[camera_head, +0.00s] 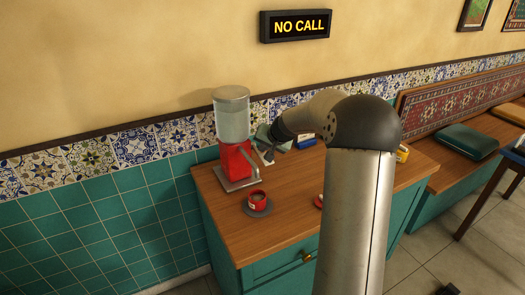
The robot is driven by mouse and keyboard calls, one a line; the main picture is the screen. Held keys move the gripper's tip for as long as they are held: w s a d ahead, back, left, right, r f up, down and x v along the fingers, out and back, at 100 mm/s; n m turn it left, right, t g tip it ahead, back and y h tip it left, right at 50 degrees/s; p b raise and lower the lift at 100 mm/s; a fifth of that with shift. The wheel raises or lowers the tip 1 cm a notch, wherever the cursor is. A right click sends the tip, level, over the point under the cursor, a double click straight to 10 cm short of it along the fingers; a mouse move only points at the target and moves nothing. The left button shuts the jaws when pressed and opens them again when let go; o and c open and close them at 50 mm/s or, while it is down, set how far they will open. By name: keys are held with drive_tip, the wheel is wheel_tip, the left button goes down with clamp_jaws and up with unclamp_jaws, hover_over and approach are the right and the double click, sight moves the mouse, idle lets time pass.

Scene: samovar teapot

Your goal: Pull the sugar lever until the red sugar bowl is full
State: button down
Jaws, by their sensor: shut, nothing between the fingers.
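The sugar dispenser (235,160) has a red body, a clear cylinder on top and a grey base plate. It stands at the left back of the wooden counter. A pale lever-like part shows at its right front, too small to make out clearly. My gripper (267,157) is shut and empty beside the dispenser's right side, above and behind the bowl. Whether it touches the lever cannot be told.
My arm hides much of the counter's right part. A small red item (319,201) shows partly beside it. Blue and yellow items (307,141) stand behind my arm. The counter (222,222) is clear left of the bowl. A tiled wall stands behind; a lit sign reads NO CALL (295,25).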

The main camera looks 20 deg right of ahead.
drive_tip(key=shift+s+f+b, duration=0.1)
drive_tip(key=shift+f+b, duration=0.5)
drive_tip(key=shift+f, duration=0.1)
idle(0.6)
drive_tip(key=shift+r, duration=0.1)
drive_tip(key=shift+r+p, duration=0.95)
drive_tip(key=shift+r, duration=0.95)
drive_tip(key=r+p, duration=0.2)
drive_tip(key=r, duration=0.1)
drive_tip(key=r+p, duration=0.1)
drive_tip(key=r, duration=0.1)
drive_tip(key=shift+w, duration=0.35)
